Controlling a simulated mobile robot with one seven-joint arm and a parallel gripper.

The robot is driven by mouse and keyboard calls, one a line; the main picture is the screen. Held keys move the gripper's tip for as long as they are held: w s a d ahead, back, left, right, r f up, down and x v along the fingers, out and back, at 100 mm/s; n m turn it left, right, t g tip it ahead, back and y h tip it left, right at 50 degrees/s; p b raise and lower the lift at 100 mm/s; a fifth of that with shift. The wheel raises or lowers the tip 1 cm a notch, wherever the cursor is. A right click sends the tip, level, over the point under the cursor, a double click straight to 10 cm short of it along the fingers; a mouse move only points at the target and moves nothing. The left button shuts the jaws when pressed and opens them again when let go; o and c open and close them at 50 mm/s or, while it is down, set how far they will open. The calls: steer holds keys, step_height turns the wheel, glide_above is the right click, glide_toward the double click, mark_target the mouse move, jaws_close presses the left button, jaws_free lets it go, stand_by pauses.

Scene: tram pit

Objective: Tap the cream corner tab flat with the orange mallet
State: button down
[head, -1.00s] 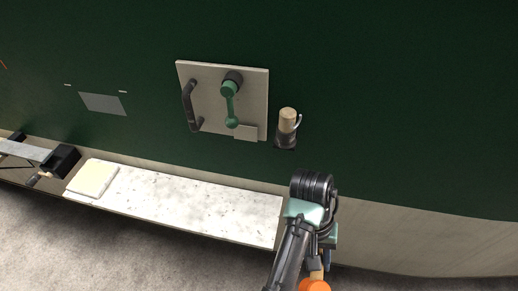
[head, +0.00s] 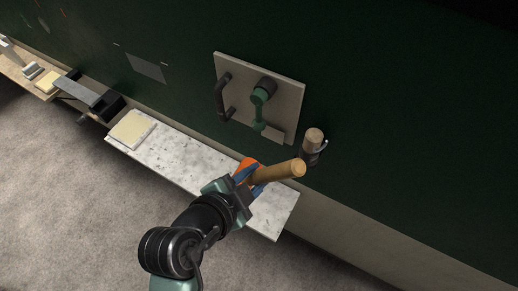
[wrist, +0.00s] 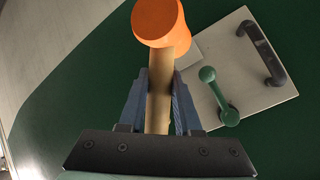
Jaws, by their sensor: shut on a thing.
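My gripper (head: 252,180) is shut on the wooden handle of the orange mallet (head: 281,172). In the head view it is over the pale shelf, with the orange head partly hidden behind the gripper. In the wrist view the mallet's orange head (wrist: 158,20) is beyond the fingers (wrist: 159,90). The cream corner tab (head: 275,135) is at the lower right corner of the cream panel (head: 288,98), above the mallet and apart from it in the head view. In the wrist view the tab (wrist: 190,54) shows partly behind the mallet; its tilt is unclear.
The panel carries a dark grab handle (head: 221,98) and a green crank (head: 261,100). A wooden-topped tool (head: 314,137) sits in a dark wall holder to its right. The speckled shelf (head: 185,156) holds a cream pad (head: 132,129) at its left. Grey floor is clear below.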

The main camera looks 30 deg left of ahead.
steer(key=shift+s+r, duration=0.1)
steer(key=shift+r, duration=0.05)
steer(key=shift+w+d, duration=0.1)
steer(key=shift+w, duration=2.7)
steer(key=shift+w+p, duration=0.3)
steer(key=shift+w, duration=0.4)
steer(key=shift+s, duration=2.55)
